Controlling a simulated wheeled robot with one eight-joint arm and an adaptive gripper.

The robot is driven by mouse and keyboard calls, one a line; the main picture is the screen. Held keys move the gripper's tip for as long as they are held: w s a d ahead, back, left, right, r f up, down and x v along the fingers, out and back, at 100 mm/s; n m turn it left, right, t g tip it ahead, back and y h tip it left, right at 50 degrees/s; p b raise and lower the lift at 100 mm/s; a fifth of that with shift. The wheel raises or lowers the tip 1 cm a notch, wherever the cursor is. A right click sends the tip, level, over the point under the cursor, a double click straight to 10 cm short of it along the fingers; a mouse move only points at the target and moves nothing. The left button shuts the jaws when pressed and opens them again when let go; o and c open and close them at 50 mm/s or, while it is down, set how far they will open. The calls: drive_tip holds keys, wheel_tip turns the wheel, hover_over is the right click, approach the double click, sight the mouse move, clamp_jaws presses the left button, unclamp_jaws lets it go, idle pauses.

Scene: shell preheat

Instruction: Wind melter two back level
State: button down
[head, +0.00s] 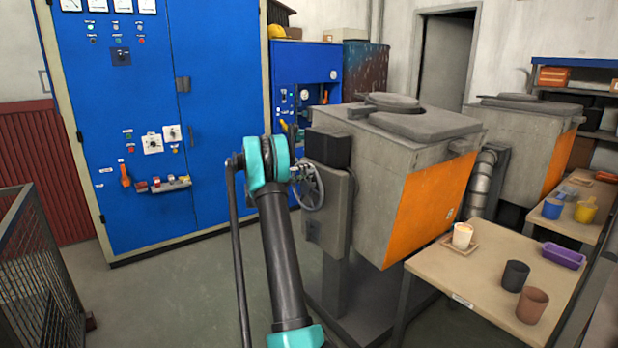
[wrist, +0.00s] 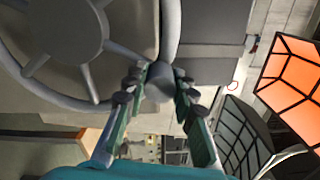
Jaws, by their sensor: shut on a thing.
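The nearer melter (head: 395,165) is a grey box with an orange front panel and a lid on top. Its body looks somewhat tilted, but I cannot tell by how much. My gripper (wrist: 158,77) is shut on the grey crank handle (wrist: 161,88) at the wheel's rim, a finger on each side. In the head view my arm mostly hides the gripper. The melter's small label is too small to read.
A second, similar melter (head: 525,140) stands behind to the right. A wooden table (head: 440,268) with cups and a purple tray (head: 562,256) is at right. A blue cabinet (head: 150,215) stands at left, a wire cage (head: 35,270) at lower left. Floor between is clear.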

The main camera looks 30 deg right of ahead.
drive_tip(key=shift+w+r+n, duration=0.25)
drive_tip(key=shift+w+n, duration=0.2)
drive_tip(key=shift+n, duration=0.05)
drive_tip(key=c, duration=1.2)
unclamp_jaws()
drive_tip(key=shift+a, duration=0.1)
drive_tip(key=a, duration=0.8)
drive_tip(key=s+a, duration=0.1)
drive_tip(key=a, duration=0.2)
drive_tip(key=shift+a, duration=0.4)
